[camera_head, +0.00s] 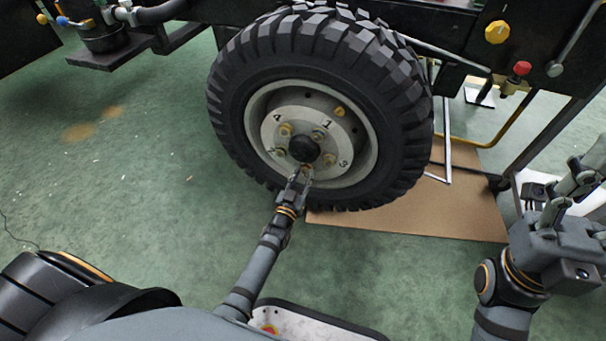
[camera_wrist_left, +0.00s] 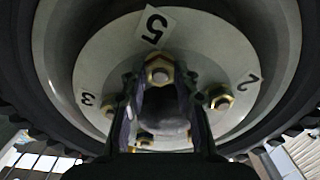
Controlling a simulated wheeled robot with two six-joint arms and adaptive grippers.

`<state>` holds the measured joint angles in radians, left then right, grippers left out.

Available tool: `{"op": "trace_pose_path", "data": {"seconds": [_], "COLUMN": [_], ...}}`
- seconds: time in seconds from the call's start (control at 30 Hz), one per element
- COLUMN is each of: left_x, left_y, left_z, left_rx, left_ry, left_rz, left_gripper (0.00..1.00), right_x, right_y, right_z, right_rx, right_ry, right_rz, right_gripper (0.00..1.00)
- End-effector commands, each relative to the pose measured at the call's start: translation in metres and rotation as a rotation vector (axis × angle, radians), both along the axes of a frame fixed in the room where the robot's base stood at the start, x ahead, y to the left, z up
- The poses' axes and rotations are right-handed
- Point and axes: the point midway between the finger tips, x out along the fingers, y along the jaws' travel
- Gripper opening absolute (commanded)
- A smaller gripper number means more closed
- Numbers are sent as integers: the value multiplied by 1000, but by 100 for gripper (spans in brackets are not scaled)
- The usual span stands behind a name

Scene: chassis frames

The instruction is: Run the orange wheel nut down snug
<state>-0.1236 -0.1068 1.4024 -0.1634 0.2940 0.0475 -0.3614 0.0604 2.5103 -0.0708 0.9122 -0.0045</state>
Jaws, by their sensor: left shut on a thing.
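The wheel nut (camera_wrist_left: 158,70), gold-orange, sits below the label 5 in the left wrist view. My left gripper (camera_head: 303,172) reaches up to the lower part of the hub in the head view. In the left wrist view its fingers (camera_wrist_left: 158,88) are shut on this nut, one on each side. In the head view the gripper hides most of the nut and the label 5. The wheel (camera_head: 240,120) is upright, and its hub plate (camera_head: 272,128) carries other brass nuts by labels 1 to 4. My right gripper (camera_head: 570,190) is at the right edge, its fingers apart, away from the wheel.
The dark chassis frame (camera_head: 455,45) runs above and behind the wheel, with a yellow knob (camera_head: 497,32) and a red knob (camera_head: 522,68). A brown cardboard sheet (camera_head: 400,222) lies under the wheel. The green floor (camera_head: 130,190) at left is mostly clear.

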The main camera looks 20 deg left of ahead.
Motion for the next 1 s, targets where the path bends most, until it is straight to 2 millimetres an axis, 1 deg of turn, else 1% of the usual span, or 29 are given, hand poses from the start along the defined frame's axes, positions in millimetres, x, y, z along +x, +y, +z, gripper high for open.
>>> {"op": "trace_pose_path", "data": {"seconds": [0.1, 0.13, 0.3, 0.57, 0.67, 0.77, 1.0], "left_x": [0, 0, 0, 0, -7, -25, -84], "left_y": [0, 0, 0, 0, 0, 1, 3], "left_z": [0, 0, 0, 0, -2, -2, -2], "left_rx": [-1, -1, -2, -3, -3, -3, -3], "left_ry": [0, 0, 0, 0, 2, 3, 4], "left_rz": [0, 0, 0, 0, 0, 0, 0], "left_gripper": [0, 31, 53, 53, 53, 53, 53], "right_x": [0, 0, 0, 0, 0, 0, 0], "right_y": [0, 0, 0, 0, 0, 0, 0], "right_z": [0, 0, 0, 0, 0, 0, 0], "right_rx": [0, 0, 0, 1, 1, 1, 0], "right_ry": [0, 0, 1, 0, 0, 0, 1], "right_rz": [0, 0, 0, 0, -1, 0, 0], "right_gripper": [53, 53, 53, 53, 53, 53, 53]}}
